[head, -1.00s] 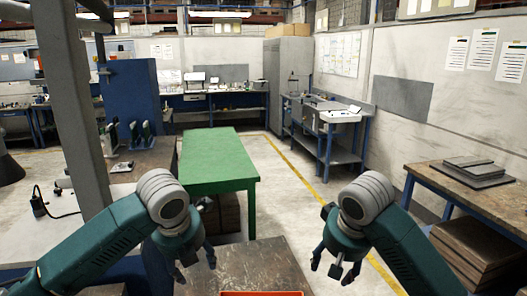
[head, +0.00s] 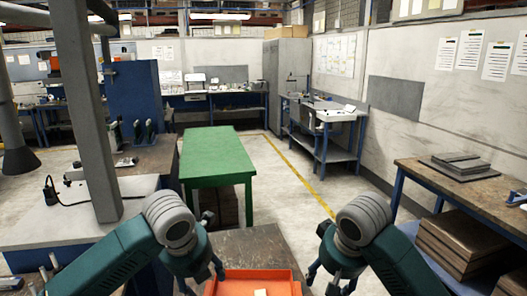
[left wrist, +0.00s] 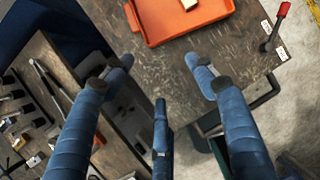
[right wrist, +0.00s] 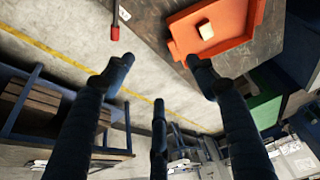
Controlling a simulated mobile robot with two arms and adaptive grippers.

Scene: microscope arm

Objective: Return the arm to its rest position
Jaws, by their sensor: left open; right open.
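No microscope arm can be made out for certain in any view. A red-tipped lever or handle (left wrist: 281,14) stands at the edge of the brown worktop in the left wrist view. A similar red-ended rod (right wrist: 115,28) shows at the top of the right wrist view. My left gripper (head: 203,284) is open and empty above the near worktop, left of the orange tray. My right gripper (head: 325,284) is open and empty, right of the tray. Both grippers' spread fingers show in the left wrist view (left wrist: 162,75) and right wrist view (right wrist: 160,75).
An orange tray (head: 285,276) with a small pale block (head: 261,293) lies on the near brown worktop (head: 250,243). A green table (head: 215,155) stands beyond. A grey post (head: 88,115) and cluttered bench are at left. A bench with grey plates (head: 460,163) is at right. Floor between is clear.

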